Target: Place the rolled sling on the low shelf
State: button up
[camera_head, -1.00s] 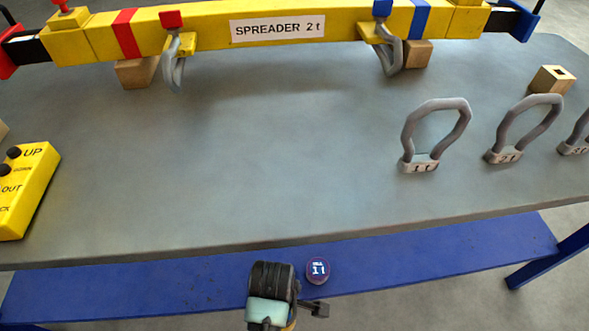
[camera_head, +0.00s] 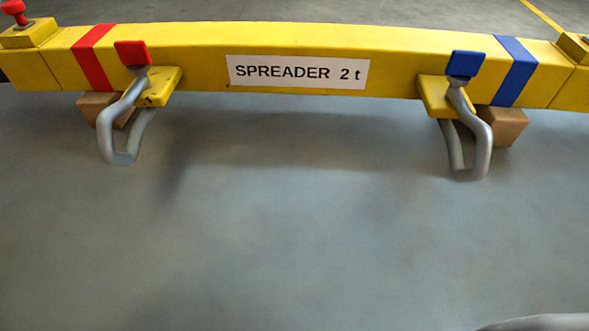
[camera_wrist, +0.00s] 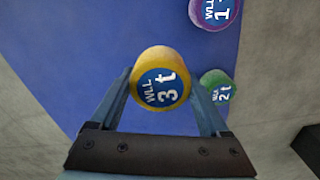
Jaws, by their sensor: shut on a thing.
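A yellow rolled sling (camera_wrist: 160,78) with a blue label reading "WLL 3 t" is in the middle of the wrist view. My gripper (camera_wrist: 166,92) is shut on it, one finger on each side. The blue low shelf (camera_wrist: 90,45) lies beneath it in the wrist view. I cannot tell whether the sling touches the shelf or is held just above it. The head view shows neither my gripper, the sling nor the shelf.
A purple roll (camera_wrist: 213,12) marked 1 t and a green roll (camera_wrist: 218,87) marked 2 t are right of the held sling.

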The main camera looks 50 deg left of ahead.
notch_tip(320, 180, down, 9)
jog(key=b, duration=0.5)
jog(key=shift+f, duration=0.2)
jog(key=shift+s+f, duration=0.1)
jog(key=shift+f, duration=0.05)
jog(key=o, duration=1.5)
jog(key=shift+c, duration=0.2)
notch_tip(320, 180, up, 12)
jog(key=p, duration=0.6)
jog(key=shift+d, duration=0.1)
